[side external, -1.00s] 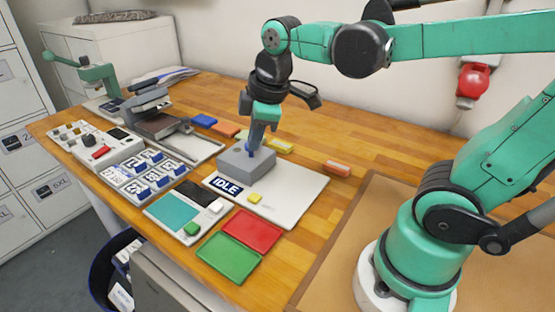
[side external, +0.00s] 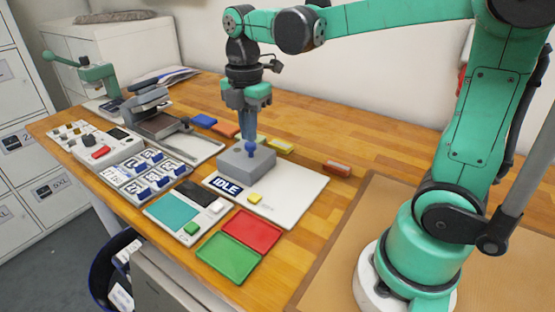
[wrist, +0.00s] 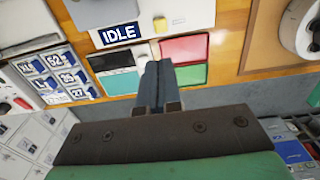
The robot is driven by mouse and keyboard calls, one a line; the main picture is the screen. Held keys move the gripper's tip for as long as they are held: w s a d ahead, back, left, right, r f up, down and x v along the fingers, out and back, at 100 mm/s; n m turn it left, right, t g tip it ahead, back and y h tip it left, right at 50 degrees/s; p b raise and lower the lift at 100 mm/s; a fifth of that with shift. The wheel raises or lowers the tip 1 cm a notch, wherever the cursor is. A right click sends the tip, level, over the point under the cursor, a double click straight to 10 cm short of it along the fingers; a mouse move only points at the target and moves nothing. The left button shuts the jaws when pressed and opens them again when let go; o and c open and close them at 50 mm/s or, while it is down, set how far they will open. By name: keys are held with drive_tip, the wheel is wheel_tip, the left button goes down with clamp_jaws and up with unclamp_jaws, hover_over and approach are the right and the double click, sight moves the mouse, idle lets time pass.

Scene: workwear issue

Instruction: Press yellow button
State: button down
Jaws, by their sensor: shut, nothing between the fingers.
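The yellow button (side external: 254,198) sits on a white panel (side external: 290,195), just right of the "IDLE" display (side external: 226,187). It also shows in the wrist view as a small yellowish block (wrist: 160,25) beyond my fingertips. My gripper (side external: 249,140) is shut and empty, pointing downward.
Red (side external: 252,230) and green (side external: 228,258) trays lie in front. A teal pad (side external: 172,214) with white and green buttons lies left. Several coloured blocks lie behind.

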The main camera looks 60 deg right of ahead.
sight(253, 196)
wheel_tip(253, 196, down, 14)
drive_tip(key=shift+r, duration=0.25)
idle(0.3)
drive_tip(key=shift+f, duration=0.15)
drive_tip(key=shift+f, duration=0.85)
drive_tip(key=shift+r, duration=0.1)
wheel_tip(253, 196, up, 14)
drive_tip(key=shift+r, duration=0.15)
idle(0.7)
